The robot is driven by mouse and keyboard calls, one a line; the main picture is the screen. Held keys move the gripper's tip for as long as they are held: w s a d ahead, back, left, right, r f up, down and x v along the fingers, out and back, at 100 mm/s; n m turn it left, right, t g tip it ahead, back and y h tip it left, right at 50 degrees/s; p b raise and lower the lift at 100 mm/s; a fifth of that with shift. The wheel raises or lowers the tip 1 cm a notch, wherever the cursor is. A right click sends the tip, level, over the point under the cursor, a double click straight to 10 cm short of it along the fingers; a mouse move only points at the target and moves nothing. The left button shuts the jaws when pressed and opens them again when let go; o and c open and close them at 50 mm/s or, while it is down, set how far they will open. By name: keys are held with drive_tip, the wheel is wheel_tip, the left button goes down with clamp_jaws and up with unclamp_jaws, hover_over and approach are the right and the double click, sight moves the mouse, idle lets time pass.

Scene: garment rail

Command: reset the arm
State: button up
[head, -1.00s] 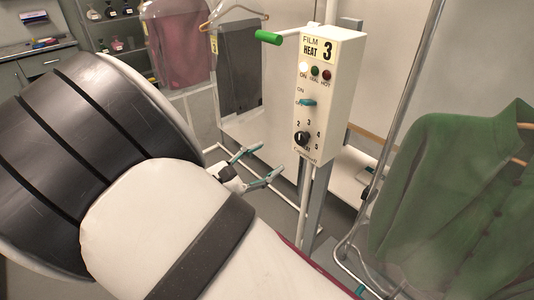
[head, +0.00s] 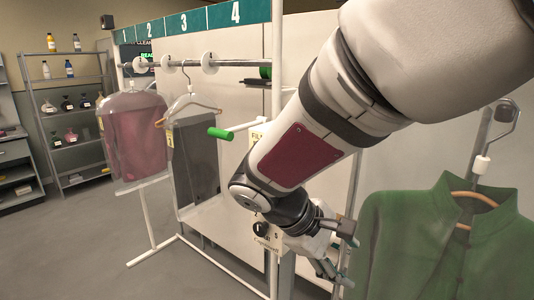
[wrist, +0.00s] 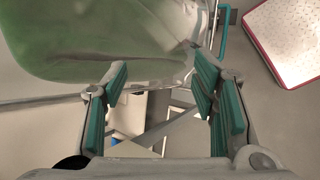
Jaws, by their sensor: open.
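My gripper (wrist: 160,105) is open in the wrist view, with its teal finger pads apart and nothing between them. In the head view my gripper (head: 335,270) is low at the right of centre, at the end of my arm, beside the green jacket (head: 445,240). The jacket hangs on a wooden hanger at the right. My arm covers most of the control box (head: 268,240), and only part of its face shows below the wrist.
A rail (head: 215,63) with numbered sections carries a bagged pink garment (head: 133,140) and a dark garment (head: 195,155) on a hanger. A green-tipped lever (head: 221,133) sticks out left of my arm. Shelves (head: 70,110) with bottles stand at the back left. The left floor is clear.

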drive_tip(key=s+d+r+m+t+y, duration=0.1)
drive_tip(key=s+d+r+m+y, duration=0.1)
drive_tip(key=s, duration=0.5)
drive_tip(key=s+d+r+m+t+y, duration=0.2)
drive_tip(key=s+r+m+y, duration=0.3)
drive_tip(key=s+m, duration=0.3)
drive_tip(key=shift+d+r+y, duration=0.3)
drive_tip(key=shift+d+y, duration=0.2)
drive_tip(key=shift+d, duration=0.1)
